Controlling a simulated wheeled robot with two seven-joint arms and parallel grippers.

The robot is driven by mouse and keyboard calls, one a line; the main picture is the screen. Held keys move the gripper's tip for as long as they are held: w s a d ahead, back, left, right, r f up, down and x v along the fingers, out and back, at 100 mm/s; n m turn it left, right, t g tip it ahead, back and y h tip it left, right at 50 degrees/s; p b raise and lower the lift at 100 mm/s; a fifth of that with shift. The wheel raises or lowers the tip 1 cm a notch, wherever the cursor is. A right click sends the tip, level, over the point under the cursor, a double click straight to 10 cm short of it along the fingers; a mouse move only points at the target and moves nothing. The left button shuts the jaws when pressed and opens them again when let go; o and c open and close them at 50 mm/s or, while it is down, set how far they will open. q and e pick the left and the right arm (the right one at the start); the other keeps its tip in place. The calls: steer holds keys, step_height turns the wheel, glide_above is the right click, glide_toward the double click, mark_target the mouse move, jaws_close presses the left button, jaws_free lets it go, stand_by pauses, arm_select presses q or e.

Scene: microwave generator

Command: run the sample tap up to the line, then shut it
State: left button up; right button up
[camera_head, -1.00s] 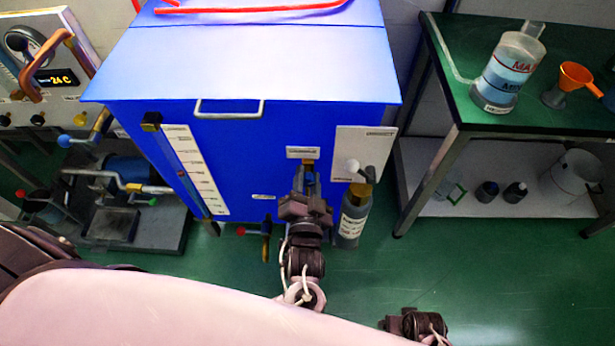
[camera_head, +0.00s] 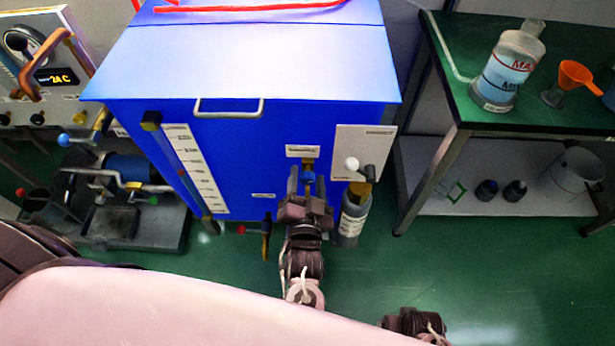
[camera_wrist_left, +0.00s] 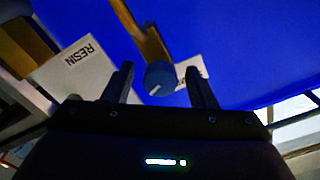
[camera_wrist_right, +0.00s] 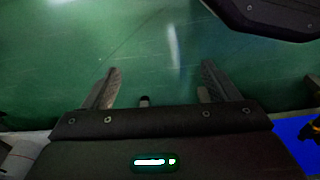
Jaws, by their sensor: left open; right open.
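A small tap with a blue knob (camera_head: 308,177) sits on the front of the blue cabinet (camera_head: 240,150), under a small label that I cannot read. In the left wrist view, the blue knob (camera_wrist_left: 160,77) on its brass stem lies between and just beyond the fingertips. My left gripper (camera_head: 307,186) is open, its fingers either side of the knob, not shut on it. My right gripper (camera_head: 417,325) is low at the front; the right wrist view shows it open and empty (camera_wrist_right: 161,68). A level scale (camera_head: 194,165) runs down the cabinet's left.
A red-handled tap (camera_head: 264,232) sits low left. A green bench (camera_head: 520,110) holds a bottle marked MAX (camera_head: 508,72) and an orange funnel (camera_head: 574,75). Floor at right is clear.

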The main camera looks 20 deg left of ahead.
arm_select(q)
steer(key=v, duration=0.7)
steer(key=shift+r, duration=0.1)
stand_by(0.4)
stand_by(0.7)
stand_by(0.4)
stand_by(0.6)
stand_by(0.4)
stand_by(0.4)
